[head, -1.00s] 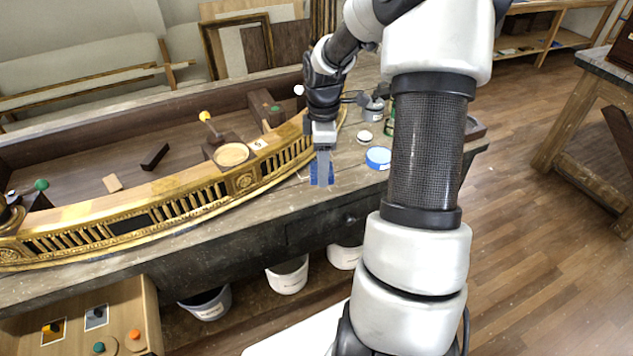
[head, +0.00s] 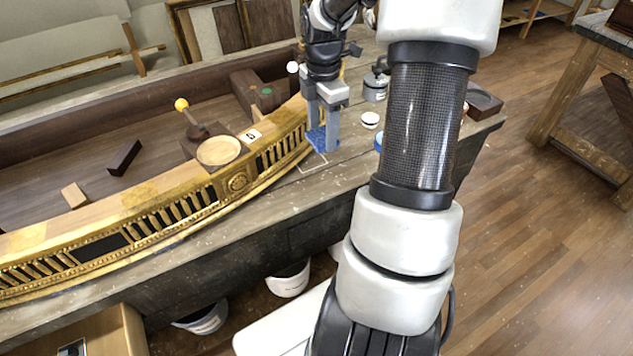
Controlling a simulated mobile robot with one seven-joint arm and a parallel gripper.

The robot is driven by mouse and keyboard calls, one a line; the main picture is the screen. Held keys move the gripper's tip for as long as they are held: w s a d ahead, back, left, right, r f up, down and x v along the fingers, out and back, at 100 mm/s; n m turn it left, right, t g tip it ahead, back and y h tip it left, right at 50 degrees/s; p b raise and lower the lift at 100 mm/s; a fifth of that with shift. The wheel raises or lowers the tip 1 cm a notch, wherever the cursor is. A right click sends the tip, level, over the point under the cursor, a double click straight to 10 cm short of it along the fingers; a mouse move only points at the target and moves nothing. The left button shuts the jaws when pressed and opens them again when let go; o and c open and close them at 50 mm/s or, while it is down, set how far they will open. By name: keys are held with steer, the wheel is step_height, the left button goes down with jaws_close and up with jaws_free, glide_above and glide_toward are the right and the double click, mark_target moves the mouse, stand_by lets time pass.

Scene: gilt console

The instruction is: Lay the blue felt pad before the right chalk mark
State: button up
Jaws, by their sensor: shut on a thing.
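The blue felt pad (head: 317,138) is between the fingers of my gripper (head: 322,143), at the right end of the gilt curved front (head: 238,183). My gripper points down and is shut on the pad. The fingers partly cover the pad, and I cannot tell whether it touches the bench top. A thin pale chalk outline (head: 313,164) shows on the bench just in front of and left of the pad. I cannot tell whether another mark is hidden.
A white round lid (head: 370,120) and a grey tin (head: 375,88) stand right of my gripper. A blue round thing (head: 379,141) is mostly hidden by my arm. A round wooden disc (head: 218,151) and a yellow-knobbed tool (head: 182,105) lie left. The bench's front strip (head: 265,225) is clear.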

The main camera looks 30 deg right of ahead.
mark_target(321, 176)
step_height(321, 176, down, 3)
steer(key=shift+r+b, duration=0.2)
steer(key=shift+b, duration=0.25)
step_height(321, 176, down, 9)
steer(key=shift+f+b, duration=0.1)
steer(key=shift+b, duration=0.45)
steer(key=shift+f, duration=0.2)
steer(key=o, duration=1)
step_height(321, 176, up, 12)
steer(key=shift+r+p, duration=0.2)
steer(key=shift+p, duration=0.6)
